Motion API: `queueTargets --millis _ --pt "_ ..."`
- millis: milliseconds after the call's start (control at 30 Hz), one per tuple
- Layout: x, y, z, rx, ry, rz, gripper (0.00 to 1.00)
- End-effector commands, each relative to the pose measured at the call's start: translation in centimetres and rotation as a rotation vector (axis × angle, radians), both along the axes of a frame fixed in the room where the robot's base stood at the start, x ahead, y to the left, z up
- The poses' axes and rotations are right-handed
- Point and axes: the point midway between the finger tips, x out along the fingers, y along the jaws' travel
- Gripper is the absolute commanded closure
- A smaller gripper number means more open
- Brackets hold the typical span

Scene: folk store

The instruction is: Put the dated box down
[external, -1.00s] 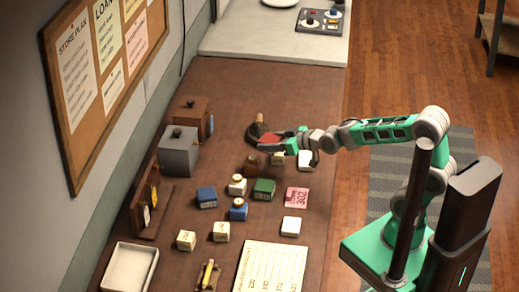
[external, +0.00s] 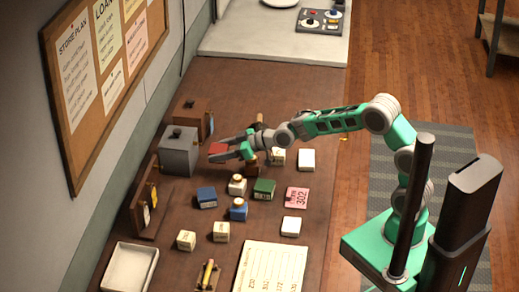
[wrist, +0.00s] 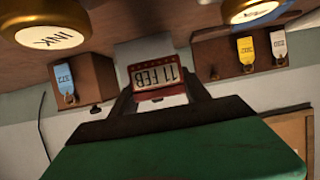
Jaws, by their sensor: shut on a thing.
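The dated box is a small red-framed box with a pale face reading "11 FEB" (wrist: 156,76), upside down in the wrist view. My gripper (wrist: 157,92) is shut on it, with a dark finger on either side. In the external view the red box (external: 217,149) shows at the tip of my gripper (external: 222,150), just right of the grey box (external: 179,152). It appears held above the brown counter (external: 235,90); the exact height is hard to judge.
A wooden tag rack (external: 145,205) is at left. A white tray (external: 129,268) lies front left. The far counter is mostly clear.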

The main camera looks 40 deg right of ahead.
Motion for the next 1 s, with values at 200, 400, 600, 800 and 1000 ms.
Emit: queueTargets --millis 200,400,600,800,1000 --pt "1.2 0.6 -2.2 0.001 0.002 -0.001 0.89" --pt "1.2 0.6 -4.4 0.002 -0.002 -0.001 0.89" --pt "1.2 0.6 -4.6 0.002 -0.002 -0.001 0.89" --pt "1.2 0.6 -5.1 0.002 -0.003 -0.002 0.89" --pt "1.2 0.6 -5.5 0.002 -0.003 -0.002 0.89"
